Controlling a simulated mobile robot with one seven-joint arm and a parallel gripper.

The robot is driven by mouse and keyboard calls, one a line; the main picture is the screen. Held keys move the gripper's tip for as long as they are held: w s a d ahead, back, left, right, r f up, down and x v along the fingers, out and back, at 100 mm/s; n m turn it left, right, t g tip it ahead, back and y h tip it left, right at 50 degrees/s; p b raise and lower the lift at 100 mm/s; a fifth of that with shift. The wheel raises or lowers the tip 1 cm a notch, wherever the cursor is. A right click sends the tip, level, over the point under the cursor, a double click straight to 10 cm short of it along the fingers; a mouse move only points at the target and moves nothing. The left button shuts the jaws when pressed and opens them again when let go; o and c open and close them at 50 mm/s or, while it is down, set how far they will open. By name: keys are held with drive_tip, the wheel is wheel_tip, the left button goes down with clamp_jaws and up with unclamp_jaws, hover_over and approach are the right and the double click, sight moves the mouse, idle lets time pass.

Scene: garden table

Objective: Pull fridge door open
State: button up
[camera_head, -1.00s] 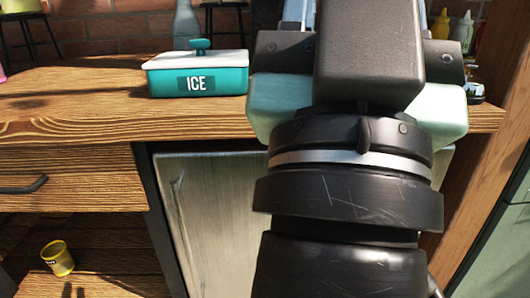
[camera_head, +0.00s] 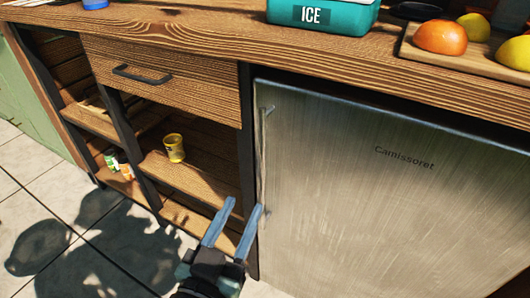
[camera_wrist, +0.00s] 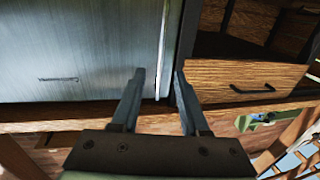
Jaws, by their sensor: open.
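The fridge door (camera_head: 390,190) is a brushed silver panel with dark lettering, under the counter at the right of the head view. It looks closed. Its slim vertical handle (camera_head: 264,150) runs along the left edge. My gripper (camera_head: 245,206) is open and empty, its two fingers pointing up beside the handle's lower part. In the wrist view the fridge door (camera_wrist: 80,50) fills the left, and my open gripper (camera_wrist: 159,73) has its fingertips either side of the strip at the door's edge. I cannot tell whether a finger touches the handle.
A wooden drawer (camera_head: 165,82) with a dark handle sits left of the fridge. Open shelves below hold a yellow cup (camera_head: 174,148). The counter above carries a teal ice box (camera_head: 322,15) and a board with fruit (camera_head: 460,60). Paved floor lies open at lower left.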

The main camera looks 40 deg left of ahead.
sight(262, 166)
drive_tip(key=b+x, duration=0.1)
drive_tip(key=x, duration=1.1)
drive_tip(key=shift+w+a+f+b, duration=0.25)
drive_tip(key=shift+w+a+b, duration=0.05)
drive_tip(key=shift+a+b, duration=0.1)
clamp_jaws()
idle(1.1)
